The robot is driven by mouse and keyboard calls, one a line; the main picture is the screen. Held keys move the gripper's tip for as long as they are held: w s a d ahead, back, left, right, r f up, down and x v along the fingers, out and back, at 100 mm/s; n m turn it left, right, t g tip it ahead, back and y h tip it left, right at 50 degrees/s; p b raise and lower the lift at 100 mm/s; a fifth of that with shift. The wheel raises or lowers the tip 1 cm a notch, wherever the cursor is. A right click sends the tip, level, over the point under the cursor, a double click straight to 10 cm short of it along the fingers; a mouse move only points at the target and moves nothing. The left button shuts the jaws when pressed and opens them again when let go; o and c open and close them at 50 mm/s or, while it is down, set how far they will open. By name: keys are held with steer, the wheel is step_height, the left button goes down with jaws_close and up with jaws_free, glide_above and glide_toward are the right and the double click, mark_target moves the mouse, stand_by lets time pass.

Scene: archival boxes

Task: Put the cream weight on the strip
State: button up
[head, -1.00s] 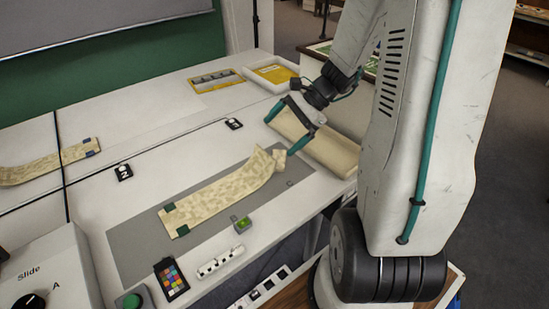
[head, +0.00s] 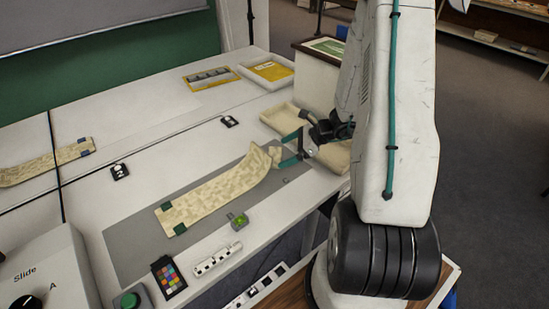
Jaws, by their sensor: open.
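A cream patterned strip (head: 215,197) lies on a grey mat (head: 125,243), its right end curled up. Green weights (head: 168,206) (head: 180,230) sit on two corners at its left end. A small cream piece (head: 275,154) shows at the curled end; I cannot tell whether it is the cream weight or the strip's tip. My gripper (head: 283,153) is open at that end, its teal fingers pointing left, one above the other in the picture, close around or beside the cream piece. Contact cannot be made out. No other cream weight is clearly visible.
A cream padded support (head: 283,117) lies behind my gripper, partly hidden by it. A small block with a green top (head: 238,220), a colour chart (head: 168,277) and a white bar (head: 217,259) stand along the front. A yellow-lined tray (head: 270,70) is at the back.

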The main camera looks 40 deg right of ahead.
mark_target(274, 154)
steer(key=x, duration=0.5)
steer(key=shift+w, duration=0.3)
steer(key=shift+c, duration=0.3)
steer(key=shift+r, duration=0.1)
steer(key=c, duration=1.2)
steer(key=shift+c, duration=0.2)
steer(key=shift+r, duration=0.1)
